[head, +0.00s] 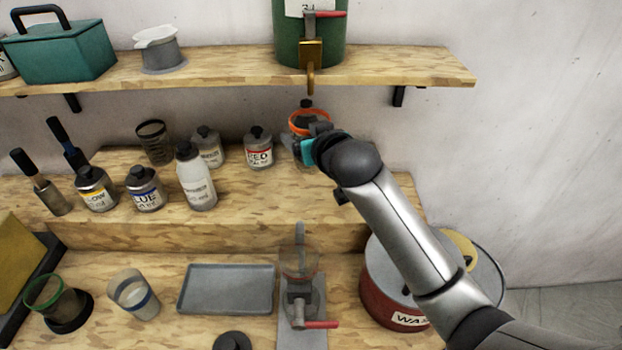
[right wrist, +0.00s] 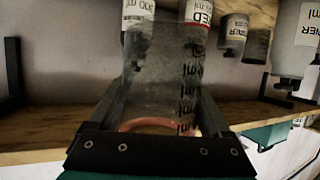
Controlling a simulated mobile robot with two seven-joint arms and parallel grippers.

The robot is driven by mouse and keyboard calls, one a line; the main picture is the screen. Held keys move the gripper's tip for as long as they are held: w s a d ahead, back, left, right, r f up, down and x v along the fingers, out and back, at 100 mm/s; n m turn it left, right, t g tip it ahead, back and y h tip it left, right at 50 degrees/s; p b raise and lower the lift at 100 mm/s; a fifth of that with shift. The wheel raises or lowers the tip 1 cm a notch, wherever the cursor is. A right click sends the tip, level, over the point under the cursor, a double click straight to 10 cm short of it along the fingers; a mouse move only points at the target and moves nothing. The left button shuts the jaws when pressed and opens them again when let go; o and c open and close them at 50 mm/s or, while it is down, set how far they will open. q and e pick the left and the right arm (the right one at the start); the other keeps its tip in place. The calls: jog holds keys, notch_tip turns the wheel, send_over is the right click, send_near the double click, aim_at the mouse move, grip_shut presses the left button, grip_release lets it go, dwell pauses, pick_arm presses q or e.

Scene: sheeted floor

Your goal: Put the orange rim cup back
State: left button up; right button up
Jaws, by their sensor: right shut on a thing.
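The orange rim cup (head: 298,122) is at the right part of the raised wooden step, to the right of the red-labelled bottle. My right gripper (head: 312,145) is shut on it from the front right and hides part of its body. I cannot tell whether the cup touches the step. My left gripper is not in view.
Above are the upper shelf (head: 220,68) and a green barrel's tap (head: 311,60). A red waste bin (head: 385,290) stands below my right arm.

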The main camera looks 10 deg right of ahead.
jog(key=shift+w+d+f+p, duration=0.1)
jog(key=shift+w+f+p, duration=0.3)
jog(key=shift+p, duration=0.45)
jog(key=f, duration=0.6)
jog(key=shift+w+f, duration=0.2)
jog(key=shift+f, duration=0.15)
notch_tip(320, 180, down, 4)
jog(key=shift+f, duration=0.1)
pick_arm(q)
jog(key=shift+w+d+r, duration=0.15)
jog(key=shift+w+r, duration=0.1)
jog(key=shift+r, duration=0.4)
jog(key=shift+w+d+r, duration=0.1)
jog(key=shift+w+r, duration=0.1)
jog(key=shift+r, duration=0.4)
